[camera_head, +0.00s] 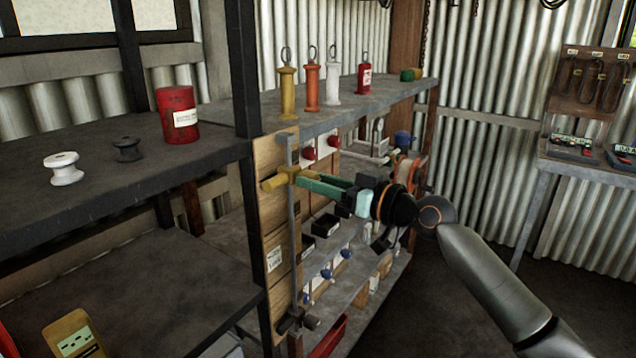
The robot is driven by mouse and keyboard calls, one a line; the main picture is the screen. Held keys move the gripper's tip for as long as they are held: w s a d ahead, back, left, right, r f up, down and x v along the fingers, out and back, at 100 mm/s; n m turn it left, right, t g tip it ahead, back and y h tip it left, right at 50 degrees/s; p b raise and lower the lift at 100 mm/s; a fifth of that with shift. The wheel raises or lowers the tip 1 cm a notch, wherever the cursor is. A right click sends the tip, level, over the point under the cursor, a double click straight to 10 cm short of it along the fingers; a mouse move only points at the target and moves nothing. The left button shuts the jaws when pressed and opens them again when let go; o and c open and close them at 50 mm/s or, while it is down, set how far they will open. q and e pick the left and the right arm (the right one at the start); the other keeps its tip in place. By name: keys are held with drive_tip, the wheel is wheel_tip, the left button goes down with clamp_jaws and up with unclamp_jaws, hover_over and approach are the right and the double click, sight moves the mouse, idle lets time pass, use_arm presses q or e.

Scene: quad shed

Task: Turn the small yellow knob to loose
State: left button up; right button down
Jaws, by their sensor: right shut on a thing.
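The small yellow knob (284,177) shows in the head view as a cross-shaped yellow piece on a grey vertical rod, in front of a wooden board (270,228). My right gripper (302,181) reaches it from the right with its green fingers. The fingers are shut on the right side of the knob. The fingertips partly cover that side of the knob, so their exact contact is hard to see. My left gripper is not in view.
A grey shelf (210,115) holds a red can (177,115), a white spool (63,168) and a dark spool (127,149). Several coloured handled cylinders stand on the upper shelf behind the knob. Red and blue knobs sit below that shelf. Open floor lies at the right.

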use_arm(q)
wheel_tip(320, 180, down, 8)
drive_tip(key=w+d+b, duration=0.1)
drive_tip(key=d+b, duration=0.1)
drive_tip(key=b, duration=1)
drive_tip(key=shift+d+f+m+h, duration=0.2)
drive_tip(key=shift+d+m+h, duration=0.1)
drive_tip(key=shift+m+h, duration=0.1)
use_arm(e)
drive_tip(key=shift+n+y, duration=0.3)
drive_tip(key=shift+n, duration=8.7)
drive_tip(key=c, duration=0.8)
unclamp_jaws()
drive_tip(key=shift+c, duration=0.2)
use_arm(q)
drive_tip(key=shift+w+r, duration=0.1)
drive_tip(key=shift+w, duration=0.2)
use_arm(e)
drive_tip(key=o, duration=0.4)
